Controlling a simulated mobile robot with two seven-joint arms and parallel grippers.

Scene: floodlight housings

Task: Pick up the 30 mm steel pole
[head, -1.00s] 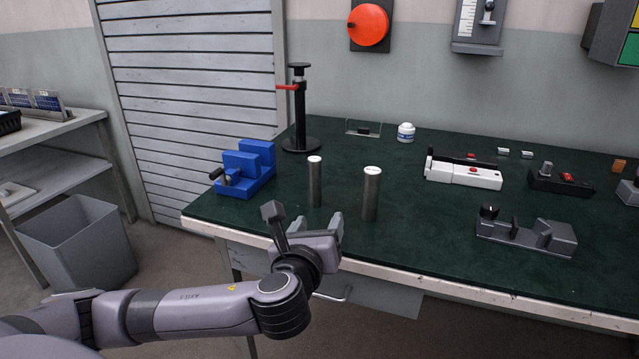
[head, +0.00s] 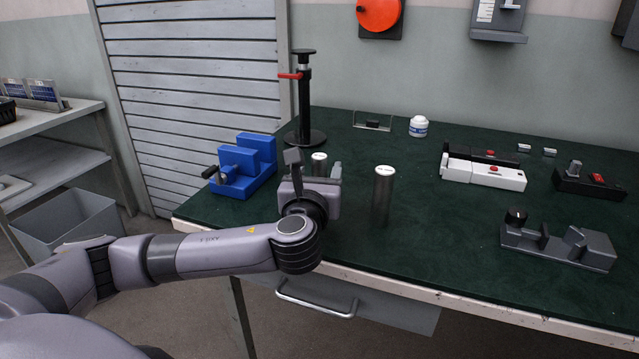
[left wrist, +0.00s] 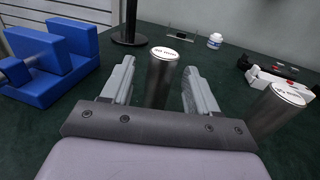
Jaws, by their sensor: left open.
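Two upright steel poles with white labelled tops stand on the green bench. The slimmer pole (head: 319,163) is on the left, its lower part hidden behind my left gripper (head: 314,168). In the left wrist view this pole (left wrist: 160,82) stands between the two open fingers, with a gap on each side. The thicker pole (head: 382,200) stands to the right, outside the fingers; it also shows in the left wrist view (left wrist: 271,112). The label print is too small to read for sure. My right gripper is out of view.
A blue vise (head: 243,168) stands left of the poles, and a black stand with a red lever (head: 305,105) behind them. A white jar (head: 418,126), a white device (head: 483,172) and a grey fixture (head: 556,243) lie farther right. Bench between thicker pole and fixture is clear.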

